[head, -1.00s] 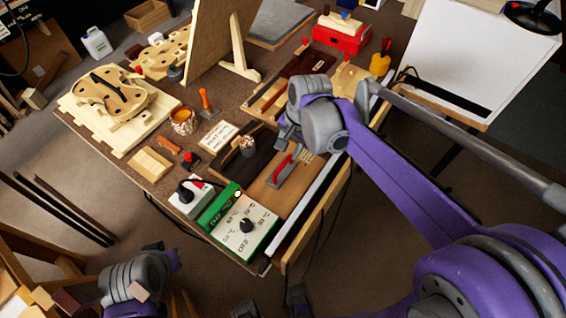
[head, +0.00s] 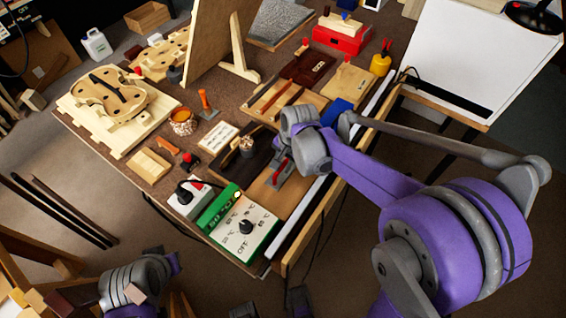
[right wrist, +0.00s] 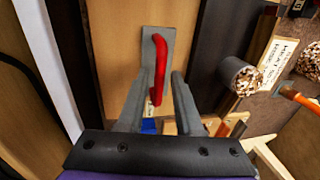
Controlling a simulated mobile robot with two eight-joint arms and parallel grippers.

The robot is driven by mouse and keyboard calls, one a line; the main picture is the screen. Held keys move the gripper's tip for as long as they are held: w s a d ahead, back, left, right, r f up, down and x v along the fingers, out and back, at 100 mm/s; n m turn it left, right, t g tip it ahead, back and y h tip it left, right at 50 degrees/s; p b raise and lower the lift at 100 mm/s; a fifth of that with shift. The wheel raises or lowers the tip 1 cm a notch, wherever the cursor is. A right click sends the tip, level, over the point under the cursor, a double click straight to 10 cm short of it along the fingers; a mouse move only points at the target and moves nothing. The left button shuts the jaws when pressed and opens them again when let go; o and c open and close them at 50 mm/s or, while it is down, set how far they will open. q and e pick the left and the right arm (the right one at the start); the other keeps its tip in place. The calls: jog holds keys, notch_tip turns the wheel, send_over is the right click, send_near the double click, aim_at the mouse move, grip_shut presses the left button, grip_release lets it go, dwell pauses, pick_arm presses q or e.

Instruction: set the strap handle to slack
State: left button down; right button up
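The strap handle is a red lever (right wrist: 160,62) on a grey base plate (right wrist: 150,42), fixed to a light wooden board. In the head view the red lever (head: 280,170) shows in part below my right gripper. My right gripper (right wrist: 158,88) is open. Its two grey fingers point at the lever in the right wrist view, one on each side of its near end, with gaps visible. I cannot tell whether a finger touches it. My left arm shows at the lower left of the head view; its finger state is unclear.
A green control box (head: 245,232) with a black knob stands near the bench's front corner. A wooden easel board (head: 215,45) rises behind.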

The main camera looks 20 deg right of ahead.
grip_shut()
dwell(1.2)
